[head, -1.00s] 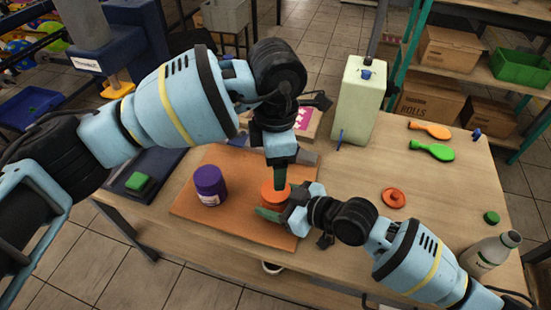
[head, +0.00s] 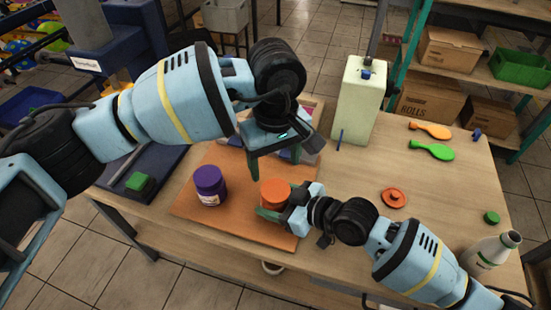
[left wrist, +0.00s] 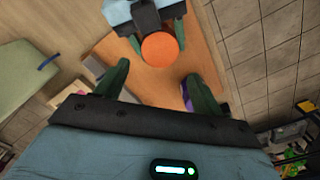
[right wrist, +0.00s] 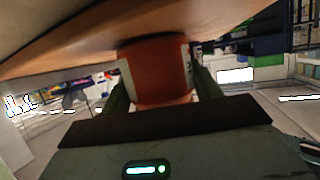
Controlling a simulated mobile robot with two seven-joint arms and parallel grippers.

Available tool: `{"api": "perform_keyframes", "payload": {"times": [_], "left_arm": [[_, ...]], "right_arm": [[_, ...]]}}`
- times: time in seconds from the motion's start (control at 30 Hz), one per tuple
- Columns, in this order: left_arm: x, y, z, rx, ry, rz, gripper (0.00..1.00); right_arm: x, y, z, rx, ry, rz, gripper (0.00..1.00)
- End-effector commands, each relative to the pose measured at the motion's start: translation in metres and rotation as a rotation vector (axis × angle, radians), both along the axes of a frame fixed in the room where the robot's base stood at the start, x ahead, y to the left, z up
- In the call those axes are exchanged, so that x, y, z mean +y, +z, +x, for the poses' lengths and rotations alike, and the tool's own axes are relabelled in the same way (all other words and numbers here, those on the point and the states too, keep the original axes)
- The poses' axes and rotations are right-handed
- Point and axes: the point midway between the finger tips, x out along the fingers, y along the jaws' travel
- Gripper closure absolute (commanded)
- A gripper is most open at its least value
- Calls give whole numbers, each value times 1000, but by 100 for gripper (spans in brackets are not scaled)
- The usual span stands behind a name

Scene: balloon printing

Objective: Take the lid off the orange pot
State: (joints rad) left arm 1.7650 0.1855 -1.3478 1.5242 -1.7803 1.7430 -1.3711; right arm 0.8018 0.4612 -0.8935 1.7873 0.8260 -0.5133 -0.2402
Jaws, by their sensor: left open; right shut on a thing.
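The orange pot (head: 273,196) stands upright on the orange-brown board. My right gripper (head: 279,206) is shut around its side from the right. In the right wrist view the pot (right wrist: 157,75) fills the space between the fingers, with a pale label edge showing. My left gripper (head: 275,163) is open and empty, above and behind the pot. In the left wrist view the pot's round, plain orange top (left wrist: 161,50) lies beyond the open fingers, apart from them. I cannot tell for sure whether that top is the lid.
A purple jar (head: 210,186) stands left of the pot on the board (head: 235,222). An orange disc with a knob (head: 394,198), a green cap (head: 491,217) and a white bottle (head: 490,252) are on the right. A pale green canister (head: 358,100) stands behind.

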Motion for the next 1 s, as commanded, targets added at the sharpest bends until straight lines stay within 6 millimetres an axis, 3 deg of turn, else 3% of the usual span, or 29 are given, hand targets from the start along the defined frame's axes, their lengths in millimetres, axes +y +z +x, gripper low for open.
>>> {"api": "perform_keyframes", "payload": {"times": [0.23,0.7,1.0], "left_arm": [[0,-6,0,1,-2,0,32],[0,-67,0,2,0,0,32],[0,-80,0,0,-1,0,32]], "right_arm": [[0,0,0,-1,0,0,100],[0,0,0,-1,0,1,100],[0,0,0,-1,0,0,100]]}}
